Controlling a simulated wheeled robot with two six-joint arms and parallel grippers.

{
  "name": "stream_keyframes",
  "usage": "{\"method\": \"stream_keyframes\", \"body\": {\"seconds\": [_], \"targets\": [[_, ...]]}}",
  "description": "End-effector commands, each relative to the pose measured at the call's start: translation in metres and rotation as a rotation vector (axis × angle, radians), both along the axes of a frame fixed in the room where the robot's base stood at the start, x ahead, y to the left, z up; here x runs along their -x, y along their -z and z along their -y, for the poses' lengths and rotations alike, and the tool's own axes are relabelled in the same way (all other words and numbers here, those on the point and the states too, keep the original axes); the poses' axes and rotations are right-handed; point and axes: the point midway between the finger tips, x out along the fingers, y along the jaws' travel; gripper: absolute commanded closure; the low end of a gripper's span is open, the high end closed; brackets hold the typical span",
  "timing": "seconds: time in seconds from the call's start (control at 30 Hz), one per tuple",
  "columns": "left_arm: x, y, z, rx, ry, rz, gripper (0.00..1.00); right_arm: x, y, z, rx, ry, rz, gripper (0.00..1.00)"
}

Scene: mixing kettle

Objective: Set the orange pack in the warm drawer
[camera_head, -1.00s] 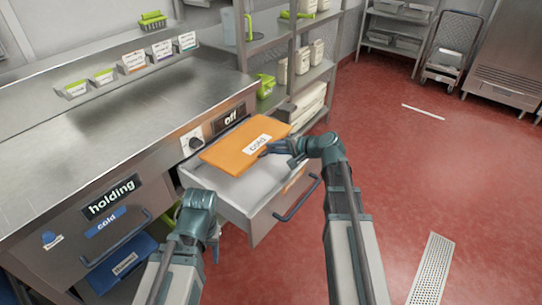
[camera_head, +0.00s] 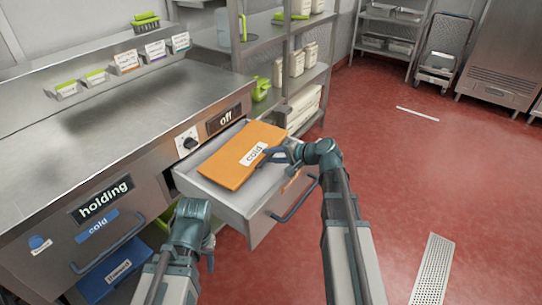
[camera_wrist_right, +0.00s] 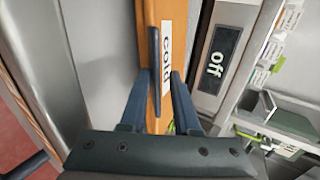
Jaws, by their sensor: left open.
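The orange pack (camera_head: 240,160) has a white "cold" label and lies over the open drawer (camera_head: 262,205) under the "off" sign. It looks tilted, with its left end lower, inside the drawer walls; I cannot tell whether it touches the floor of the drawer. My right gripper (camera_head: 270,155) is shut on the pack's near right edge. In the right wrist view the orange pack (camera_wrist_right: 152,30) runs between the fingers (camera_wrist_right: 158,100). My left gripper (camera_head: 208,248) is open and empty, low in front of the counter, left of the drawer. Part of an orange tag on the drawer front is covered by my right arm.
A dial (camera_head: 187,142) sits beside the "off" sign (camera_head: 224,117). Left of it is a "holding" sign (camera_head: 103,199) above a blue "cold" tag, with a blue pack (camera_head: 115,270) below. Shelves (camera_head: 285,60) stand behind.

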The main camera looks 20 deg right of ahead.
Motion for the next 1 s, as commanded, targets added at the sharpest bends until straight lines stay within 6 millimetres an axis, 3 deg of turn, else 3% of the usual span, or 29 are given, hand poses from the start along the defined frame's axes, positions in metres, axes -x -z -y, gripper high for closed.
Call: {"method": "stream_keyframes", "body": {"seconds": [0.1,0.43,1.0], "targets": [[0.000,0.000,0.000,0.000,0.000,0.000,0.51,0.000,-0.001,0.000,-0.002,0.000,0.001,0.55],[0.000,-0.005,0.000,0.000,0.000,0.000,0.51,0.005,-0.006,0.003,-0.004,0.002,0.001,0.55],[0.000,-0.053,0.000,0.000,0.000,0.000,0.51,0.074,-0.054,0.057,-0.002,0.003,0.001,0.55]]}}
